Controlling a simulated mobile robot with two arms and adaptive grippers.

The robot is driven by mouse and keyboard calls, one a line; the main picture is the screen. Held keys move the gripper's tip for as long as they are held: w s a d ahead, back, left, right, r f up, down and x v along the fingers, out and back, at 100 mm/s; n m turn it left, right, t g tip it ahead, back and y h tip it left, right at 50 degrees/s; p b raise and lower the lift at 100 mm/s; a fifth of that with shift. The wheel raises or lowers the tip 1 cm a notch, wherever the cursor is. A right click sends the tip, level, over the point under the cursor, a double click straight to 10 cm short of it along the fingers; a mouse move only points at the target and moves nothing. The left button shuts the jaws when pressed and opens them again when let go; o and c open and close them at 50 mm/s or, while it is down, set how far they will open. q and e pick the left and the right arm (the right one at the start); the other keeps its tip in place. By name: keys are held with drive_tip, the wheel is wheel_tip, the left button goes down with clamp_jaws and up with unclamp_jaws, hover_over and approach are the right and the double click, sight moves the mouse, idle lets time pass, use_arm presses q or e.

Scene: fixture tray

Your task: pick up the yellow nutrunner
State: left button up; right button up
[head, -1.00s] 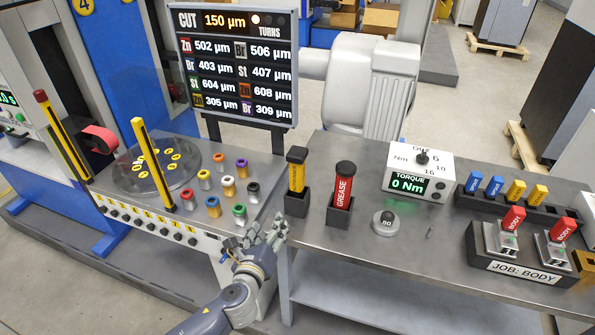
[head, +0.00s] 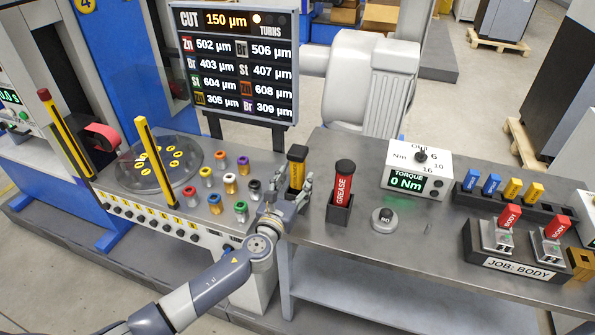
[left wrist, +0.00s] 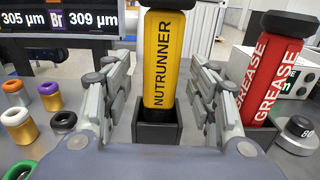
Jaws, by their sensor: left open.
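The yellow nutrunner (head: 297,172) stands upright in a dark holder on the grey bench, with a black cap on top. In the left wrist view the nutrunner (left wrist: 164,62) fills the middle, its label readable and its foot in the dark holder (left wrist: 157,132). My left gripper (head: 289,190) is open in front of it. In the left wrist view the fingers of my left gripper (left wrist: 160,95) stand to the left and right of the nutrunner, with gaps on both sides. My right gripper does not show.
A red grease tube (head: 343,185) in its own holder stands close to the right. Several coloured rings (head: 230,183) stand to the left. A round grey weight (head: 383,218) and the torque box (head: 416,170) are farther right. The bench front is clear.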

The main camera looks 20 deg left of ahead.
sight(295, 179)
use_arm(q)
drive_tip(key=shift+w+f, duration=0.1)
drive_tip(key=shift+w, duration=1.4)
drive_tip(key=shift+s, duration=0.1)
drive_tip(key=shift+c, duration=0.3)
drive_tip(key=c, duration=1.2)
drive_tip(key=shift+r, duration=0.2)
